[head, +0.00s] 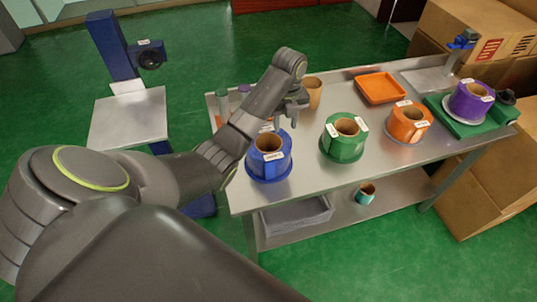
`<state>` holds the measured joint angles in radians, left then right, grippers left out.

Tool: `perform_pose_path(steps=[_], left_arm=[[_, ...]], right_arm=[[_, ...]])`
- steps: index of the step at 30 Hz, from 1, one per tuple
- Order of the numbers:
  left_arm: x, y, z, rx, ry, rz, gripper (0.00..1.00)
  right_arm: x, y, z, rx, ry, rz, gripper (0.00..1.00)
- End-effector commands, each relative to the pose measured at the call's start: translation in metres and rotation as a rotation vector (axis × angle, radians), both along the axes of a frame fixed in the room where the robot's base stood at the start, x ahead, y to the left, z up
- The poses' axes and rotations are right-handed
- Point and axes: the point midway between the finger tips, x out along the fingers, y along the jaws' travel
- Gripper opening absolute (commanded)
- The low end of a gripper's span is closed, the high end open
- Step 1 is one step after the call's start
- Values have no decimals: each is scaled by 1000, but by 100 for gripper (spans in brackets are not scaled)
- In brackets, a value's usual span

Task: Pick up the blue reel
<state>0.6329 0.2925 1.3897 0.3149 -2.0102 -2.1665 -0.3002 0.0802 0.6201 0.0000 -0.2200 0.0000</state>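The blue reel (268,158) stands upright at the near left of the metal table (310,175), with a brown core and white labels. My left arm reaches in from the left, and its gripper (287,120) is above and just behind the blue reel, apart from it as far as I can see. Its fingers are small and partly hidden by the wrist, so its opening is unclear. My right gripper does not show.
A green reel (343,138), an orange reel (408,122) and a purple reel (471,99) stand to the right. An orange tray (380,88) lies at the back. A grey bin (297,216) and a teal roll (366,193) are on the lower shelf. Cardboard boxes (470,190) stand right.

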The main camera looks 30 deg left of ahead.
Motion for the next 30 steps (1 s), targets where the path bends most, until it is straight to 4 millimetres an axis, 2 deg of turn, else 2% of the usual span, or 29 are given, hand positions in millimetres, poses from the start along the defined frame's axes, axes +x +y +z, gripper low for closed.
perform_pose_path(steps=[1,16,23,30], left_arm=[[0,0,-12,0,0,0,36],[0,0,-65,-1,-1,0,36],[1,0,-75,-1,1,0,36],[4,-1,-108,-1,3,1,36]], right_arm=[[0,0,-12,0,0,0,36],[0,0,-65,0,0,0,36],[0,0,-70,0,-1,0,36],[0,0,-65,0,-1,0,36]])
